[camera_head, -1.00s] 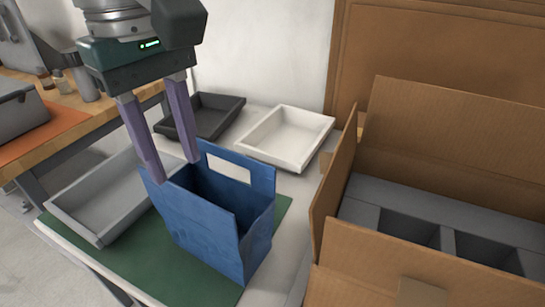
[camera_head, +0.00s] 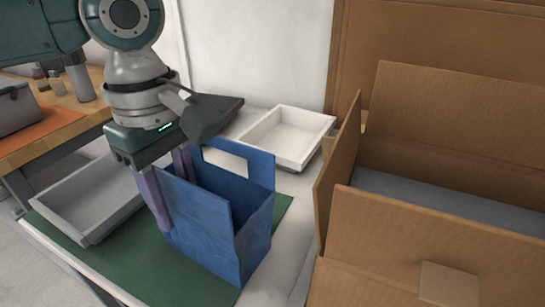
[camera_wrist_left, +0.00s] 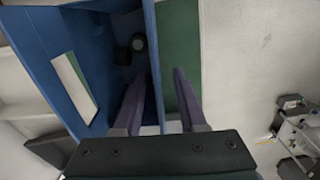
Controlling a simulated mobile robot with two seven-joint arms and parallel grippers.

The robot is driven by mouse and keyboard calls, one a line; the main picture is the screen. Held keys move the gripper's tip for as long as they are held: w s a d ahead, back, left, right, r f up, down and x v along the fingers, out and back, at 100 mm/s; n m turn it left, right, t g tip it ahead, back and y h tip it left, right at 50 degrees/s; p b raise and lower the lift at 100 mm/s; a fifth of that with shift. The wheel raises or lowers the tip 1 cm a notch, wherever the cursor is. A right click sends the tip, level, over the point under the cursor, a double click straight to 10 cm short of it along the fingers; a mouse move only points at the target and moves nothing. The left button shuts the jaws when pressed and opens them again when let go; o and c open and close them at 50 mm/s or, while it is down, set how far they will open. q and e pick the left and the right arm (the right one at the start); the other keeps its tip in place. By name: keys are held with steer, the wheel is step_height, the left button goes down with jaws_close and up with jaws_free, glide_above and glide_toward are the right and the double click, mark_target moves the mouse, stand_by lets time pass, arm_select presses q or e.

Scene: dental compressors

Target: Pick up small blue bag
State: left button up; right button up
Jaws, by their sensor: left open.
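The small blue bag (camera_head: 205,228), open-topped with a cut-out handle in its taller back panel, stands upright on a green mat (camera_head: 120,262). My left gripper (camera_head: 170,195) is open and lowered at the bag's left wall. One finger is outside the wall and the other is behind it, inside the bag. In the left wrist view the bag's wall (camera_wrist_left: 153,50) runs between the two fingers (camera_wrist_left: 160,78). Dark items (camera_wrist_left: 138,43) lie inside the bag, too dim to name. My right gripper is not in view.
A grey tray (camera_head: 85,237) lies left of the bag. A large open cardboard box (camera_head: 400,250) stands close on the right. A wooden workbench (camera_head: 75,118) is at far left.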

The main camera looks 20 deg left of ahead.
arm_select(q)
jaws_close()
stand_by(1.4)
